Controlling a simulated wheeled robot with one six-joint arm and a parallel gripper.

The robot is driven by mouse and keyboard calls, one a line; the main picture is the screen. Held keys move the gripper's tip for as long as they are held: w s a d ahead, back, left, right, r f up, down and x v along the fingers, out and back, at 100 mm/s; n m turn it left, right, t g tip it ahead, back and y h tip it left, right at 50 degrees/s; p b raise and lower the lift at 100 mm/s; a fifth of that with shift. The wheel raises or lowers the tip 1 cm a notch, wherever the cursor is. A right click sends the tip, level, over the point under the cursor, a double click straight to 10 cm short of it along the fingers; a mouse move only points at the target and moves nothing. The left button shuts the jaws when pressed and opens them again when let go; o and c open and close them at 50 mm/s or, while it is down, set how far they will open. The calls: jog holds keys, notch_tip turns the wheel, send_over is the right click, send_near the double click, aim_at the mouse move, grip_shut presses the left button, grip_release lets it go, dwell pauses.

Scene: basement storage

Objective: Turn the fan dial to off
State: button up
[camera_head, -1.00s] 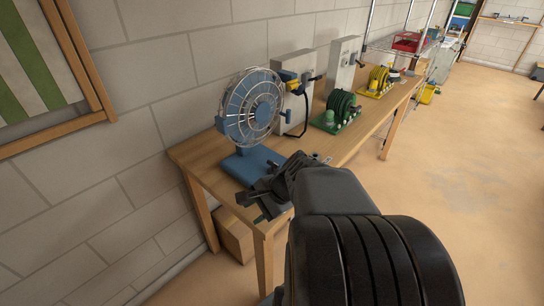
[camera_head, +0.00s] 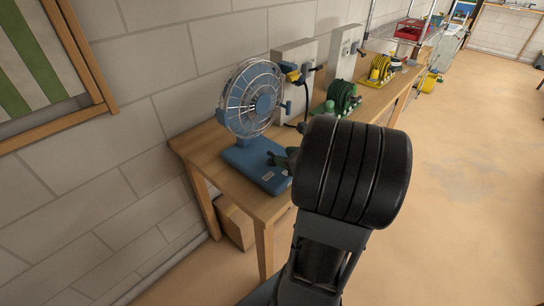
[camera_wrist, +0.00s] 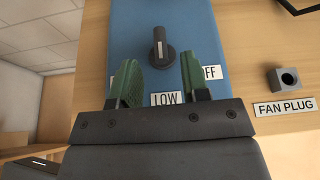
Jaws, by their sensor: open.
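A blue desk fan (camera_head: 250,98) stands on the wooden table, and its blue base (camera_head: 252,165) lies flat toward the table's near edge. In the wrist view the black dial (camera_wrist: 159,48) with a pale pointer line sits on the blue base (camera_wrist: 205,22). A "LOW" label (camera_wrist: 166,99) and a partly covered label reading "FF" (camera_wrist: 212,72) show near it. My gripper (camera_wrist: 157,78) is open, with green-padded fingers on either side just short of the dial. No contact shows. In the head view my gripper (camera_head: 280,160) is at the base's right side, largely hidden by my arm.
A grey socket block (camera_wrist: 284,79) with a "FAN PLUG" label (camera_wrist: 285,107) is right of the base. On the table (camera_head: 205,143) behind stand grey boxes (camera_head: 294,75), a green hose reel (camera_head: 342,98) and a yellow reel (camera_head: 381,68). A cardboard box (camera_head: 235,222) is underneath.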

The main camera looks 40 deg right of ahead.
aim_at(272, 154)
jog(key=shift+b+x, duration=0.4)
jog(key=shift+x, duration=2.7)
grip_shut()
jog(key=shift+a, duration=0.15)
